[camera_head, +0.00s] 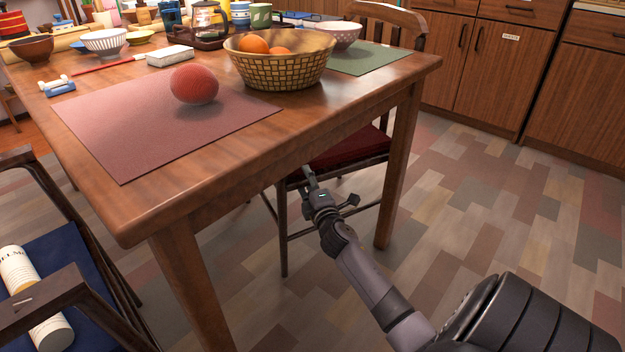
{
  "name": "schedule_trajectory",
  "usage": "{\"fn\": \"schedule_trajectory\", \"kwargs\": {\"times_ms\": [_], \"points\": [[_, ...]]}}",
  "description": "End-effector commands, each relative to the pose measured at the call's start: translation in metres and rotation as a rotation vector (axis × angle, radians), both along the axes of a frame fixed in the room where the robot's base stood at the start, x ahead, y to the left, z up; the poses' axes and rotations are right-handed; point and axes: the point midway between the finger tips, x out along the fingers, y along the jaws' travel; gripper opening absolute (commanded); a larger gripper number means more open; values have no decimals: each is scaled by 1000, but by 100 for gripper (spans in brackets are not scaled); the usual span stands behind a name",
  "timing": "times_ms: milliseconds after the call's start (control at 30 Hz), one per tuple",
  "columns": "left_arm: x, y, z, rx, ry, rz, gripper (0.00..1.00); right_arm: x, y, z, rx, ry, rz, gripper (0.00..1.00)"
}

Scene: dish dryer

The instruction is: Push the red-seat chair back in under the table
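The red-seat chair has a dark red seat (352,150) on a dark wooden frame. Its curved wooden backrest (385,14) rises beyond the table's far right side. Much of its seat lies under the wooden table (290,145), and the tabletop hides part of it. My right gripper (331,187) reaches in low, below the tabletop edge, close to the near edge of the seat. Its fingers look spread, with nothing between them. I cannot tell if it touches the chair. My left gripper is not in view.
Table legs (400,165) stand on both sides of my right gripper. A blue-seat chair (70,285) with a white bottle (22,280) on it is at the left. A basket (280,70) and a red ball (194,85) sit on the table. The floor at right is clear.

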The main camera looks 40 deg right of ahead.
Motion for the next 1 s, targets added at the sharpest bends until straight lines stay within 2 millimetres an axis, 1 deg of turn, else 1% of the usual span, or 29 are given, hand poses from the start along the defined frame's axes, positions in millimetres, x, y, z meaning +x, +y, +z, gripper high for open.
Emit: {"fn": "schedule_trajectory", "kwargs": {"times_ms": [300, 400, 500, 600, 700, 1000], "points": [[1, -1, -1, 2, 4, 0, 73, -59, 29, -2, 2, 2, 3, 48], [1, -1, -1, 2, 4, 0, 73, -76, 37, -1, 2, 1, 3, 48], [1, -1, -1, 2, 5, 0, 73, -89, 44, -1, 3, 1, 4, 48], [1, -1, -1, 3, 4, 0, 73, -96, 47, -1, 1, 0, 4, 48], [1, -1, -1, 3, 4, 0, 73, -100, 48, 0, 1, 0, 4, 48], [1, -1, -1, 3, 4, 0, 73, -100, 49, 0, 1, 0, 4, 48]]}}
